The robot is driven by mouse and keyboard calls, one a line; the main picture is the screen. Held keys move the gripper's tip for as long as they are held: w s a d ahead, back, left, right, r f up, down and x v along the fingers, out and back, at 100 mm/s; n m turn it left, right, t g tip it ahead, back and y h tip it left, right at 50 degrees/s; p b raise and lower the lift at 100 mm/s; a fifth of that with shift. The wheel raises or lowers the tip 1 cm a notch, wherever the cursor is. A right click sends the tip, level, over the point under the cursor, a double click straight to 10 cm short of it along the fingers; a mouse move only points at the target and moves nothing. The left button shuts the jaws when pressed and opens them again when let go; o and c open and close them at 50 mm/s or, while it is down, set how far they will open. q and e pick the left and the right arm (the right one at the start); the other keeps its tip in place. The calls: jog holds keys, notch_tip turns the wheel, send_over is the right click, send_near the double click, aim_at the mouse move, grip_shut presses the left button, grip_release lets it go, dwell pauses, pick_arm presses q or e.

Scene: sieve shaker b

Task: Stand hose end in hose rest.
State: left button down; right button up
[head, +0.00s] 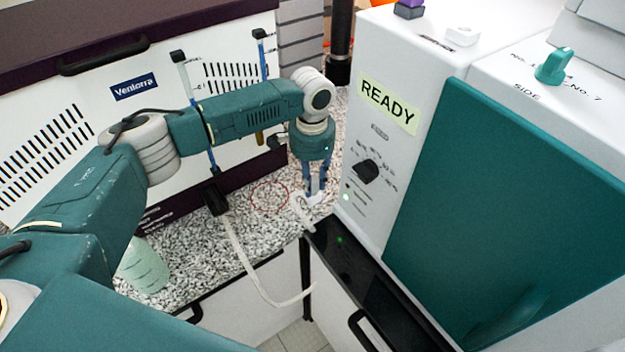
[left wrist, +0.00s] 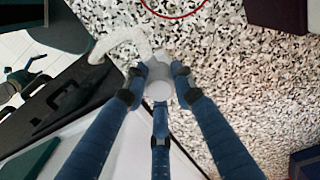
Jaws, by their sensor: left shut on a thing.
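My left gripper (head: 313,193) points down over the speckled counter, beside the white machine. Its blue fingers are closed around a pale grey-white hose end, seen in the left wrist view (left wrist: 158,90). The pale hose (head: 243,258) loops from a dark block on the counter, over the counter's front edge and back up towards the gripper. In the left wrist view the hose (left wrist: 122,44) curves off to the left of the fingers. I cannot make out the hose rest for certain; the fingers cover the area under the hose end. My right gripper is not in view.
The white machine with a READY label (head: 388,102) and a teal door (head: 500,215) stands close on the right. A red ring (head: 270,197) is marked on the counter. Blue rods stand behind my arm. A pale green container (head: 143,268) is at the front left.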

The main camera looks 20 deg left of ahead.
pick_arm(q)
jog(key=shift+f, duration=0.2)
jog(key=c, duration=1.4)
grip_release()
jog(key=shift+o, duration=0.2)
notch_tip(320, 180, up, 12)
jog(key=shift+f, duration=0.1)
